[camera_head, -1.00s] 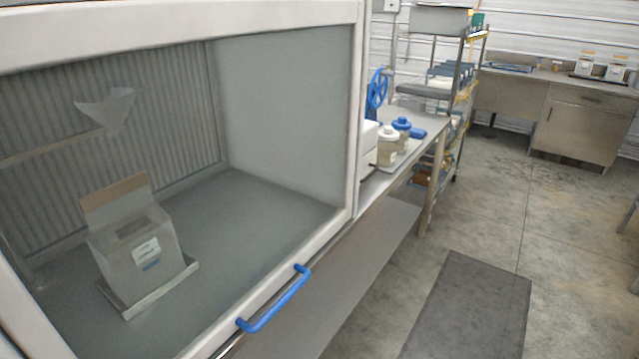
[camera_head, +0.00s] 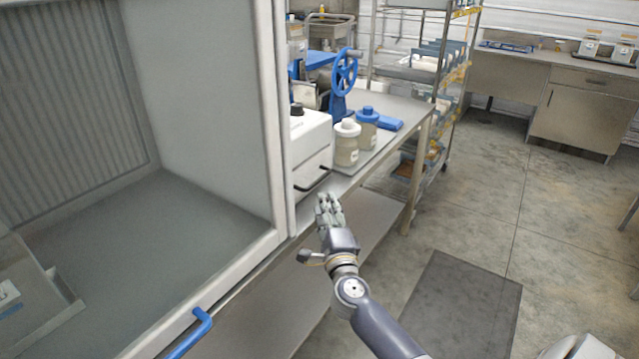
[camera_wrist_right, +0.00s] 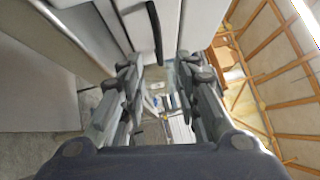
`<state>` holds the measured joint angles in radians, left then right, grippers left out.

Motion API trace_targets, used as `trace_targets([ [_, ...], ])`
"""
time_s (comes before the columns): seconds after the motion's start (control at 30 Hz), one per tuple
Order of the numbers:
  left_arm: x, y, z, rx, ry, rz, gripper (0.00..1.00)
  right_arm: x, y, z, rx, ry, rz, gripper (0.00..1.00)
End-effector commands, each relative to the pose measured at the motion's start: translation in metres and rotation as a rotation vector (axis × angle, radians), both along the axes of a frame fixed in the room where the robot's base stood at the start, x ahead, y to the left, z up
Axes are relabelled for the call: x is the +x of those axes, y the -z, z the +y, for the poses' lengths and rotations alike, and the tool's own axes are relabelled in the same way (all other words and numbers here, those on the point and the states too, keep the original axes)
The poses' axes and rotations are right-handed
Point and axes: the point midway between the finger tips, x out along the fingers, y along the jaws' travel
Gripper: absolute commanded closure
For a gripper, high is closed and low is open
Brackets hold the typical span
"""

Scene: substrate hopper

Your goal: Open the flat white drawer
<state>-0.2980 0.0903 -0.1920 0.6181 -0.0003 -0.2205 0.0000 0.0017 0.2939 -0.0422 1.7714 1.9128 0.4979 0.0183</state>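The white box-shaped unit (camera_head: 310,140) stands on the steel bench just right of the cabinet. Low on its front is the flat white drawer (camera_head: 308,176) with a thin black handle (camera_head: 314,182); it looks shut. My right gripper (camera_head: 328,203) is just in front of and below the handle, close to the bench edge. In the right wrist view the two fingers of my right gripper (camera_wrist_right: 160,85) are spread apart. A black handle (camera_wrist_right: 156,32) on a white face shows ahead between them, without visible contact. My left gripper is not in view.
The large white-framed cabinet (camera_head: 280,120) with a blue handle (camera_head: 190,335) fills the left. Two jars (camera_head: 347,145) with white and blue lids and a blue handwheel (camera_head: 344,72) stand beside the white unit. The floor to the right is open, with a dark mat (camera_head: 460,305).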

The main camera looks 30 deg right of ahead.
Motion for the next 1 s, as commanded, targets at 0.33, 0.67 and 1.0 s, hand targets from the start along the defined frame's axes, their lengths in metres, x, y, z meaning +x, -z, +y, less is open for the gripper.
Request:
trace_targets([
  [0.33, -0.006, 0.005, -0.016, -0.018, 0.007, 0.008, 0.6, 0.059, -0.009, -0.025, -0.002, 0.0, 0.0, 0.7],
  [0.67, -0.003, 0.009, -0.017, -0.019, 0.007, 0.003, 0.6, 0.084, -0.012, -0.036, -0.004, 0.0, 0.001, 0.7],
  [1.0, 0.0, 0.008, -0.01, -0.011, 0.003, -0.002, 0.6, 0.085, -0.012, -0.036, -0.003, -0.001, 0.002, 0.88],
])
